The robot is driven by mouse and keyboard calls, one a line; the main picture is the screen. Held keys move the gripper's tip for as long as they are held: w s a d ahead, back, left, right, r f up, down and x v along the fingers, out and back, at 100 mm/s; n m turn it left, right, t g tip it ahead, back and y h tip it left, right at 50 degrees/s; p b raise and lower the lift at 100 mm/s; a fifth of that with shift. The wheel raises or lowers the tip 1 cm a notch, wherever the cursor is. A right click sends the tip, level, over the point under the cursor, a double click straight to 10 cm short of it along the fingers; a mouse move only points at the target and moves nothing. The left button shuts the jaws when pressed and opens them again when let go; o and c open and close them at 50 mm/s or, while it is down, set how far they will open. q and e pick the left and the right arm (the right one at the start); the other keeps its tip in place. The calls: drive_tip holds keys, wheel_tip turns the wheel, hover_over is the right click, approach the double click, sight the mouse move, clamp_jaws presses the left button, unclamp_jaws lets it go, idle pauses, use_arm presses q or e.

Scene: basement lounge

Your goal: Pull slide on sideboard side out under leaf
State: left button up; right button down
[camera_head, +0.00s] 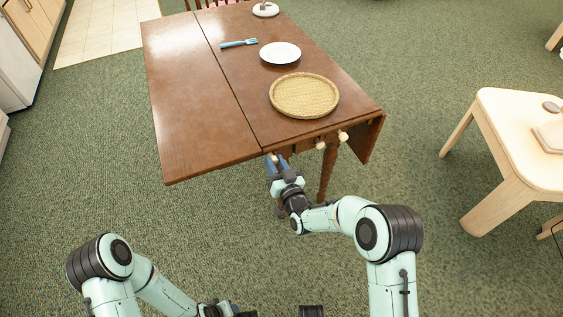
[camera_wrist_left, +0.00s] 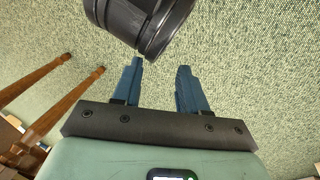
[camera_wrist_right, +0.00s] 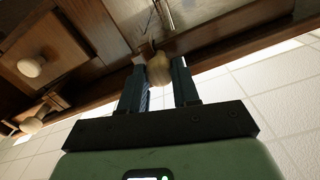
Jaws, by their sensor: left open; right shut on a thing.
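The brown wooden drop-leaf table (camera_head: 205,100) has its left leaf (camera_head: 195,140) raised level with the top. The right leaf (camera_head: 368,142) hangs down. My right gripper (camera_head: 277,160) is at the table's near end, just below the seam of the raised leaf. It is shut on a small pale knob (camera_wrist_right: 158,68), which sits between the fingertips in the right wrist view; I take this as the slide's knob. My left gripper (camera_wrist_left: 158,85) is open and empty over the carpet. In the head view its arm is low at the bottom left.
Two more pale knobs (camera_head: 320,145) (camera_head: 343,136) are on the drawer front at the right. A pale wooden table (camera_head: 510,130) stands right. Green carpet is clear left.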

drive_tip(key=shift+s+a+f, duration=0.1)
drive_tip(key=shift+s+a, duration=0.05)
drive_tip(key=shift+a, duration=0.1)
drive_tip(key=c, duration=0.8)
unclamp_jaws()
drive_tip(key=shift+a, duration=0.1)
use_arm(q)
drive_tip(key=shift+s+d+r+g+p, duration=0.15)
drive_tip(key=shift+s+d+r+p, duration=0.15)
drive_tip(key=shift+s+r+p, duration=0.25)
drive_tip(key=shift+s+d+r+g+p, duration=0.2)
drive_tip(key=shift+s+d+r, duration=0.1)
drive_tip(key=shift+s, duration=0.4)
use_arm(e)
drive_tip(key=v, duration=1.3)
drive_tip(key=shift+s, duration=0.2)
